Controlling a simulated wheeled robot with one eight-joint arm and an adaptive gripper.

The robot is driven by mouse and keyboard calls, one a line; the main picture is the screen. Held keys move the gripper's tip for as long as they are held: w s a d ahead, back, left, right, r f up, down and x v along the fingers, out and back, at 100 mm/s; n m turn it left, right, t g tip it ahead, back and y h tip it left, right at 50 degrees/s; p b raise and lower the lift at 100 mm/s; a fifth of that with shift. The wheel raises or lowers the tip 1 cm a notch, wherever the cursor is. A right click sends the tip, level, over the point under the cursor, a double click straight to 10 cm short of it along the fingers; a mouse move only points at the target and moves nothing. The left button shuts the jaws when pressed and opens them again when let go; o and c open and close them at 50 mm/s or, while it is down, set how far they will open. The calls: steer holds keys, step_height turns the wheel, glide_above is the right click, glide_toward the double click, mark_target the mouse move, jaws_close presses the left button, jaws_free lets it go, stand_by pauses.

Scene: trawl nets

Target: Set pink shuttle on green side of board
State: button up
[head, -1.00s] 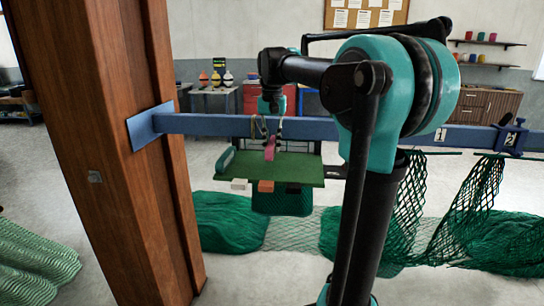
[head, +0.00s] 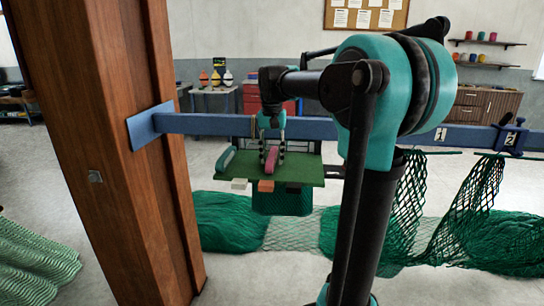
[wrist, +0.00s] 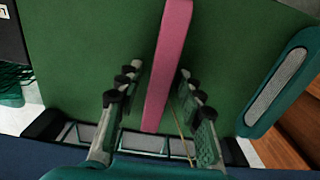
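The pink shuttle (head: 271,160) appears to lie on the green board (head: 235,168), pointing roughly toward the head camera. My gripper (head: 273,158) is over the board with its fingers pointing down on both sides of the shuttle. In the wrist view, the pink shuttle (wrist: 165,70) runs between the fingers of my gripper (wrist: 157,75). Narrow strips of green show between shuttle and fingers, so the gripper looks open around it. The shuttle's underside is hidden, so I cannot tell whether it fully touches the board.
A teal shuttle-like piece (head: 226,160) lies at the board's left edge; it shows at the right in the wrist view (wrist: 280,85). A blue rail (head: 220,125) runs behind the board. A wooden post (head: 120,180) stands left. Green nets (head: 230,218) lie below.

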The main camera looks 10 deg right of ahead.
mark_target(272, 154)
step_height(272, 154, up, 12)
steer(key=shift+r, duration=0.2)
stand_by(0.6)
steer(key=shift+s, duration=0.1)
stand_by(1.1)
